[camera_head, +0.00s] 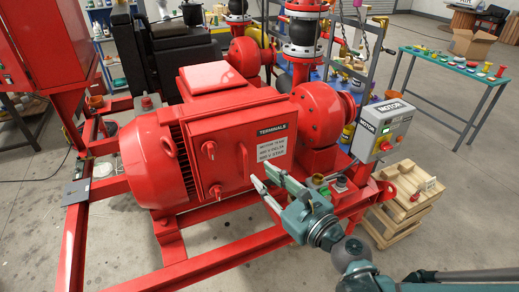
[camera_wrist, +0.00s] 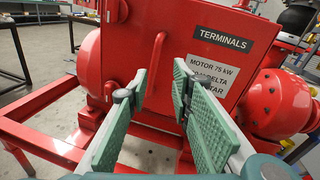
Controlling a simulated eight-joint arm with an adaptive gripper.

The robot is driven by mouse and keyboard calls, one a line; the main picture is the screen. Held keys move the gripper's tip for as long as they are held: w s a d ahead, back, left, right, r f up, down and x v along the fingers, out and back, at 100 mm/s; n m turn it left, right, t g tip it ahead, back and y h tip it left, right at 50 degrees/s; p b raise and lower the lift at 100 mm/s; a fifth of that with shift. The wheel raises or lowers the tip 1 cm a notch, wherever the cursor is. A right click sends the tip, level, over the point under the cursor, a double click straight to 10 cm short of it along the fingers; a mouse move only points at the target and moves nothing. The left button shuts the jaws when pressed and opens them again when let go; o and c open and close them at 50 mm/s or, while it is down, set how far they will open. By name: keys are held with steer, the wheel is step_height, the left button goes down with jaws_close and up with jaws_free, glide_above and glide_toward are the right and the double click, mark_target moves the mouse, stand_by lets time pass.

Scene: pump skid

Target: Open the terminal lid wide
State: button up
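The terminal lid (camera_head: 232,150) is the red front panel of the terminal box on the motor's side. It looks closed against the box. It carries a black TERMINALS label (camera_wrist: 222,40) and a white motor plate (camera_wrist: 212,70). A red vertical handle (camera_wrist: 155,62) stands out from it in the wrist view. Two red latch knobs, an upper one (camera_head: 209,149) and a lower one (camera_head: 215,191), sit near its left edge. My gripper (camera_head: 262,175) is open and empty in front of the lid's lower right part. In the wrist view its fingers (camera_wrist: 160,84) are spread below the handle, apparently apart from it.
The red skid rails (camera_head: 215,258) run below the motor (camera_head: 140,160). Wooden pallets (camera_head: 408,195) lie beyond. A green bench (camera_head: 455,66) stands at the back right. The floor in front is clear.

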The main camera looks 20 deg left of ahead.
mark_target(246, 178)
steer(key=shift+s+a+m+y, duration=0.3)
steer(key=shift+a+m, duration=0.25)
steer(key=shift+m, duration=0.55)
steer(key=shift+a, duration=0.1)
steer(key=shift+b+x, duration=0.6)
steer(key=shift+x, duration=3.25)
steer(key=shift+w+r, duration=0.1)
jaws_close()
